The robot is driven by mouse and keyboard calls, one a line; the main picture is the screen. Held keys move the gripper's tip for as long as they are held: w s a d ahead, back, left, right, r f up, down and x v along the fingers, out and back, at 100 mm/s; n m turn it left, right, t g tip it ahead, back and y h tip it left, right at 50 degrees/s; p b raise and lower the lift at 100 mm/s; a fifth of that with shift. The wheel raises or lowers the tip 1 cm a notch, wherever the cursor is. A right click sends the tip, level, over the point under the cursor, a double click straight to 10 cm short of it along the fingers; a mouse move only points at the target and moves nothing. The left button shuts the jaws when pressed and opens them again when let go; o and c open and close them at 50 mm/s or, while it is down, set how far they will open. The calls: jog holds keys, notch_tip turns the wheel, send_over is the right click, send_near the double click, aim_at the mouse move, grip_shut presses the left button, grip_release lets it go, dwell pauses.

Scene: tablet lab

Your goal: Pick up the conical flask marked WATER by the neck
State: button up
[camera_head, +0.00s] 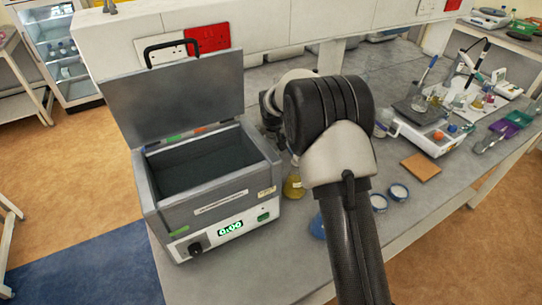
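A conical flask with yellow liquid (293,187) stands on the bench just right of the grey water bath. A flask with blue liquid (318,227) stands nearer the front, partly hidden behind my arm. No WATER marking is readable on either, so I cannot tell which flask is the marked one. My arm rises through the middle of the picture and hides part of the bench. Its dark far end, near my gripper (271,115), is beside the bath's open lid, beyond the yellow flask. The fingers are not clear, and I cannot see anything held.
The water bath (220,205) has its lid (175,98) raised. Right of my arm are small round dishes (398,192), a brown square mat (421,166) and a white device (436,134). Glassware on stirrers, a purple rack and a green tray stand farther right.

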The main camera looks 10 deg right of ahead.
jog(key=shift+w+f, duration=0.1)
jog(key=shift+c, duration=0.5)
grip_shut()
dwell(0.4)
